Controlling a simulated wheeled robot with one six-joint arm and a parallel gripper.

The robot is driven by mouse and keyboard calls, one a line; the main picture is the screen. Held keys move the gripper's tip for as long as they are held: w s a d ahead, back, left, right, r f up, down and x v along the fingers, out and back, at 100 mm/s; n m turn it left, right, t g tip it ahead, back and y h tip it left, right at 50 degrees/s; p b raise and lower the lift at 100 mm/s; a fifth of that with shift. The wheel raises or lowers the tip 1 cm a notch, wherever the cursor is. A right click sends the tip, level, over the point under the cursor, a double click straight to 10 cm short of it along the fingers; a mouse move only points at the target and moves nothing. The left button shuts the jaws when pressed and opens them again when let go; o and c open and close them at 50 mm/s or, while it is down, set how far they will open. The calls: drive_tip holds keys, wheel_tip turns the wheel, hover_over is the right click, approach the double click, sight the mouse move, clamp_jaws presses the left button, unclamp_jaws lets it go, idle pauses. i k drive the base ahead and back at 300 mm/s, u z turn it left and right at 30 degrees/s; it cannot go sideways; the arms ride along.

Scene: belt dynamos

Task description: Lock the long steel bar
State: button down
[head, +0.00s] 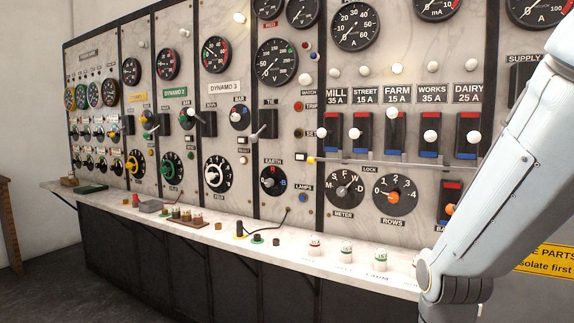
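A long thin steel bar (400,164) runs roughly level across the right marble panel, just under the row of feeder switches. A yellow knob (311,160) is at its left end. A LOCK label (370,169) sits just below the bar, above and between the METER dial (344,190) and the ROWS dial (394,194). My arm crosses the right side of the picture, but my gripper is not in view.
Feeder switches with white knobs, such as FARM (396,130) and WORKS (431,132), stand out above the bar. A white shelf (290,250) below holds several labelled cylinders, including one marked in green (346,252). A lower switch with an orange knob (451,209) is beside my arm.

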sight(310, 160)
drive_tip(key=u, duration=0.1)
drive_tip(key=i, duration=0.9)
drive_tip(key=z, duration=0.25)
